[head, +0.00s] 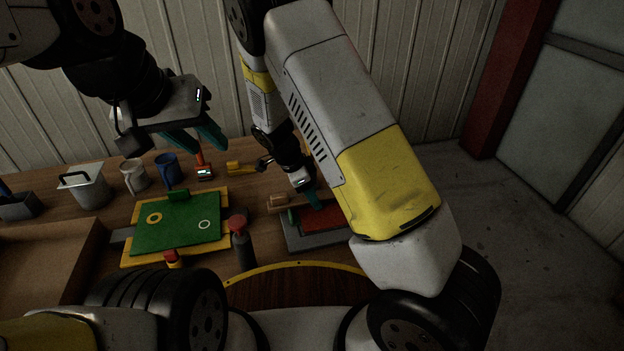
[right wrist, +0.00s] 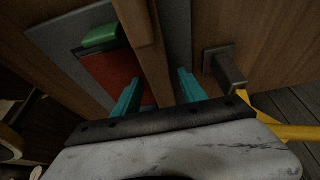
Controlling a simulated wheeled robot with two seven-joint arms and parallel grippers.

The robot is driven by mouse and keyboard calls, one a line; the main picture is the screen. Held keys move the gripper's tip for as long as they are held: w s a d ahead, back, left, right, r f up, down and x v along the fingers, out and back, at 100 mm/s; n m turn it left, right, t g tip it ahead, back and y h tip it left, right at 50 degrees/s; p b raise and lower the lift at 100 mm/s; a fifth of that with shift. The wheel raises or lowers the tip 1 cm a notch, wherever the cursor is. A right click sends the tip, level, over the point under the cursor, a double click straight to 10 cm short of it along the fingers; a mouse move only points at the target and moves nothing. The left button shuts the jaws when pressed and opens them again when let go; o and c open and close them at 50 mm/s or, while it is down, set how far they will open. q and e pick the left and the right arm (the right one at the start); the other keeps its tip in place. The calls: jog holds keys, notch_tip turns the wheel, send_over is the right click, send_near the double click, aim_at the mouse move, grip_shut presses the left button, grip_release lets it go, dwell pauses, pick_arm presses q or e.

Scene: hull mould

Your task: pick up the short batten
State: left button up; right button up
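A wooden batten (right wrist: 152,60) runs down from the top edge in the right wrist view, between the two fingers of my right gripper (right wrist: 160,95). The fingers are open, with a gap on each side of the batten. I cannot tell how far below the fingertips it lies. In the head view my right gripper (head: 312,200) is low over the right of the bench, partly hidden by my arm. A small tan wooden piece (head: 278,201) shows just left of it, perhaps the batten's end. My left gripper (head: 195,143) is open and empty above the back of the bench.
Under the batten lie a grey board, a red panel (right wrist: 115,78) and a green block (right wrist: 101,36). A dark block (right wrist: 226,70) stands right of the fingers. Left on the bench are a green board (head: 180,225), mugs (head: 168,168), a metal pot (head: 88,187) and a red-topped bottle (head: 241,245).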

grip_shut()
